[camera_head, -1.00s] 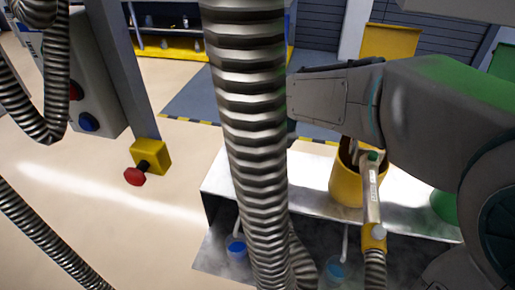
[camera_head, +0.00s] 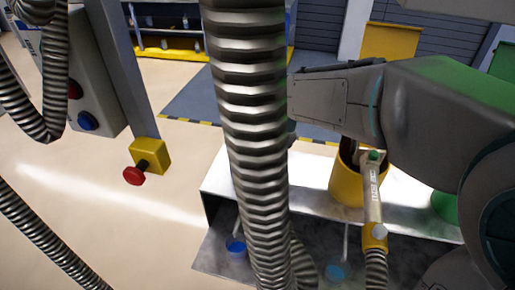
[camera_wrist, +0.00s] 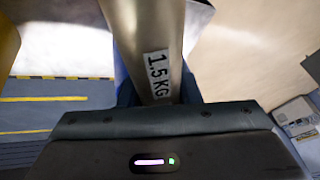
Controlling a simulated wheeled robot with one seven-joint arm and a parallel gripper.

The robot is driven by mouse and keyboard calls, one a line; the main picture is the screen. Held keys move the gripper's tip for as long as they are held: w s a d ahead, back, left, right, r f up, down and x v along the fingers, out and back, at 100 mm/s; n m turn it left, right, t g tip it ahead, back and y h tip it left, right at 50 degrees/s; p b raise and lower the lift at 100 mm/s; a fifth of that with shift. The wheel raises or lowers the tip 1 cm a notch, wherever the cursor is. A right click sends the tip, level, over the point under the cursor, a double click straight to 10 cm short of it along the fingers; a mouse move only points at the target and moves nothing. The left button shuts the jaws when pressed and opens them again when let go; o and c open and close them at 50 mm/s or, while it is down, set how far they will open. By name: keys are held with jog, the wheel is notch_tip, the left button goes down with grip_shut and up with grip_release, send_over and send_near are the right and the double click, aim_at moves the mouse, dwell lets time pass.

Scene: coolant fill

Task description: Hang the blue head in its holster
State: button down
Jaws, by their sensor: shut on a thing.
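In the wrist view my gripper (camera_wrist: 158,98) is shut on a grey metal handle (camera_wrist: 150,25) labelled "1.5 KG", which I take to be the blue head's. The handle runs up out of the picture between bluish parts on both sides. I cannot tell whether these parts are my fingers or a blue holster behind. In the head view a thick ribbed hose (camera_head: 250,110) crosses in front of my gripper and hides it and what it holds. No blue holster shows clearly there, so I cannot tell whether the head touches one.
A yellow holster (camera_head: 345,185) stands on the metal bench (camera_head: 310,165), with a yellow-banded head (camera_head: 372,190) at it. A green holster (camera_head: 445,206) is farther right. Blue pieces (camera_head: 236,246) lie on the lower shelf. A red knob (camera_head: 134,176) on a post is at left.

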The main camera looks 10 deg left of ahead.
jog(key=shift+f+b, duration=1.4)
jog(key=shift+f, duration=0.25)
jog(key=c, duration=1)
grip_release()
jog(key=shift+o, duration=0.2)
jog(key=v, duration=1.3)
jog(key=shift+s+d+r, duration=0.15)
jog(key=shift+s+r, duration=0.05)
jog(key=shift+r, duration=0.15)
